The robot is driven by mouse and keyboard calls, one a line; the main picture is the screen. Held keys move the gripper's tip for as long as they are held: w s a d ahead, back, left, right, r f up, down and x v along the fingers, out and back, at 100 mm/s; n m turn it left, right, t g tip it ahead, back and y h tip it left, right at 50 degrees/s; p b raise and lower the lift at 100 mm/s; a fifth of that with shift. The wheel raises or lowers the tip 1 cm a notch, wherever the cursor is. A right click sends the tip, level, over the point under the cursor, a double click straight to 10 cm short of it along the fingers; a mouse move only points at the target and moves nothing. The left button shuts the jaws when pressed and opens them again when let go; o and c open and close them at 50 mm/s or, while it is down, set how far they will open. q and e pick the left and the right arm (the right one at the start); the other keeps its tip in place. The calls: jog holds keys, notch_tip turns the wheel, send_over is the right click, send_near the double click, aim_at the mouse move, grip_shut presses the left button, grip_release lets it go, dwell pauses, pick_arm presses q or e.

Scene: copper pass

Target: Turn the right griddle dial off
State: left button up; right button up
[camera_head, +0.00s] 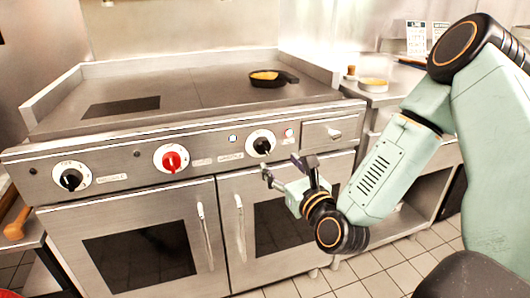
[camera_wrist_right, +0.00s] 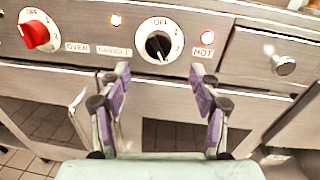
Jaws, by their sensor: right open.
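The right griddle dial (camera_head: 262,145) is a black knob on a white round face, on the right part of the griddle's front panel. It also shows in the right wrist view (camera_wrist_right: 158,46), centred just beyond the fingertips, with OFF and numbers on its face. Its exact setting is hard to read. A red light (camera_wrist_right: 207,37) glows above the HOT label beside it. My right gripper (camera_head: 289,170) is open and empty, in front of and a little below the dial. In the wrist view its purple-padded fingers (camera_wrist_right: 160,80) stand apart, not touching the knob. My left gripper is out of view.
A red oven dial (camera_head: 171,158) and another black dial (camera_head: 72,178) sit further left on the panel. A small black pan (camera_head: 270,79) with yellow food is on the griddle top. Cabinet doors with upright handles (camera_head: 240,228) are below the panel.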

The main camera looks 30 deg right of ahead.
aim_at(266, 150)
jog(key=w, duration=0.2)
jog(key=w+b, duration=0.1)
jog(key=w, duration=0.2)
jog(key=w+d+b, duration=0.1)
jog(key=w, duration=0.2)
jog(key=c, duration=1.2)
jog(key=shift+o, duration=0.2)
